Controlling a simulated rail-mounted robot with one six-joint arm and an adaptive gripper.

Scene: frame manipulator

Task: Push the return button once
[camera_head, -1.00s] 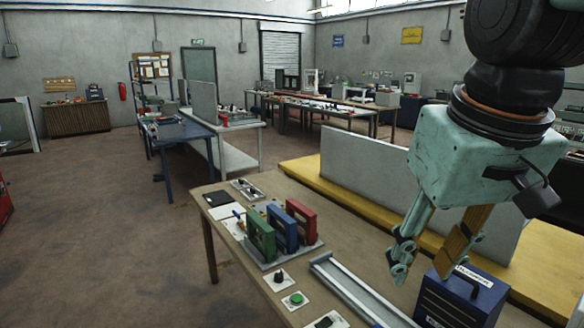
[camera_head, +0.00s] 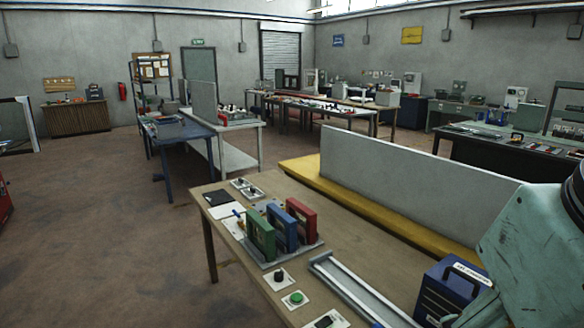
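A round green button (camera_head: 296,298) sits on a small white plate at the front of the wooden table. I see no readable label marking it as the return button. A plate with a black knob (camera_head: 279,275) lies just behind it, and a plate with a dark control (camera_head: 325,321) lies in front, partly cut off. My gripper (camera_head: 530,255) shows only as teal housing at the lower right edge. Its fingertips are outside the picture or hidden, so its opening cannot be told. It is well to the right of the green button, beyond the blue box.
Green, blue and red upright frames (camera_head: 283,228) stand behind the buttons. A metal rail (camera_head: 355,290) lies to their right. A blue box with a handle (camera_head: 450,290) stands near my gripper. A long grey panel (camera_head: 410,185) rises behind the wooden table (camera_head: 350,240).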

